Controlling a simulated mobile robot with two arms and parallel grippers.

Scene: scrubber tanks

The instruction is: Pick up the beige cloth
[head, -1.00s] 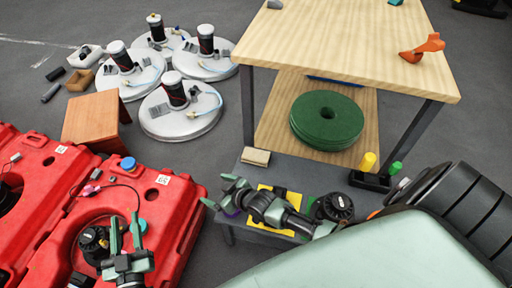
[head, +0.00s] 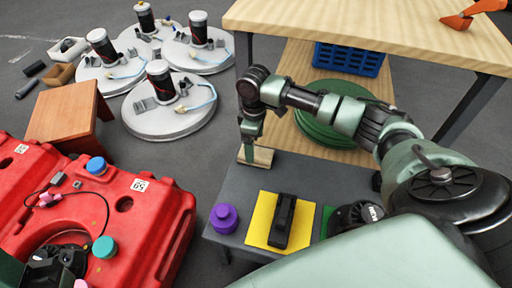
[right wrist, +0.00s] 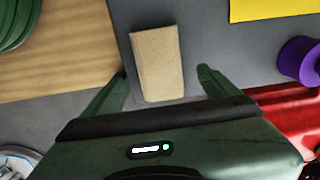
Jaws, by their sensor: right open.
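The right gripper (right wrist: 163,74) is open, with a gap on both sides of the cloth.
The grey table (head: 330,180) also holds a purple knobbed object (head: 224,217) and a yellow pad (head: 262,222) with a black tool. A green disc (head: 318,135) lies on the lower wooden shelf. Red tanks (head: 150,225) stand at the left, with floor between.

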